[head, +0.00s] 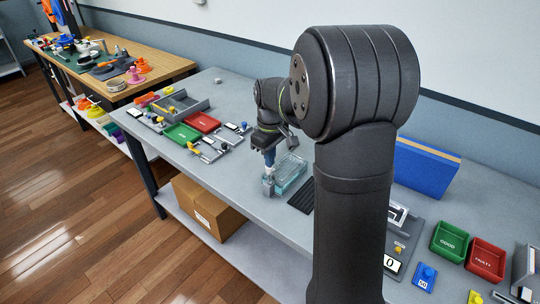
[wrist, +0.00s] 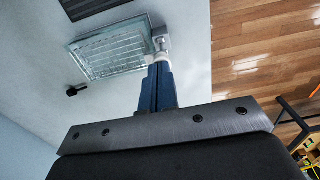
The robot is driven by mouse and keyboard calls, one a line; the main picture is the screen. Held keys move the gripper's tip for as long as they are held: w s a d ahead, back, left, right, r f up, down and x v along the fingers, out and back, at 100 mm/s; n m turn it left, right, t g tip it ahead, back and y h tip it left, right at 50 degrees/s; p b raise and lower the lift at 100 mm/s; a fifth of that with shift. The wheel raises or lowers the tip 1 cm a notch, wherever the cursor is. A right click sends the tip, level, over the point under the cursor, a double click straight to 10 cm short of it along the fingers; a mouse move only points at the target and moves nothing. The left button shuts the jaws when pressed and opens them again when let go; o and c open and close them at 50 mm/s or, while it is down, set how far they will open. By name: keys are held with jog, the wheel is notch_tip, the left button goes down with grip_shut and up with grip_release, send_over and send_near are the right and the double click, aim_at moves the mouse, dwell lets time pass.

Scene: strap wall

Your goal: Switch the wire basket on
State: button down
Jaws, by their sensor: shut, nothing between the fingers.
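The wire basket (head: 291,173) is a pale teal, see-through box with a wire grid, standing on the grey bench. It also shows in the wrist view (wrist: 110,52). A small grey block with a whitish top (head: 268,184) stands at its near left corner; in the wrist view this block (wrist: 161,42) sits at the basket's right corner. My gripper (head: 269,164) points down over this block, its blue fingers shut and empty. In the wrist view the fingertips (wrist: 158,66) meet the whitish part; I cannot tell whether they touch it. The fingers partly hide the block.
A black ribbed mat (head: 302,195) lies right of the basket. Green (head: 182,134) and red (head: 203,122) trays and small parts lie to the left. A small black item (wrist: 73,91) lies near the basket. The bench's front edge is close to the block.

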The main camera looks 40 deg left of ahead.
aim_at(270, 172)
jog(key=shift+f, duration=2.25)
notch_tip(270, 172, up, 14)
jog(key=shift+r, duration=0.25)
jog(key=shift+f, duration=0.1)
notch_tip(270, 172, down, 14)
jog(key=shift+f, duration=0.1)
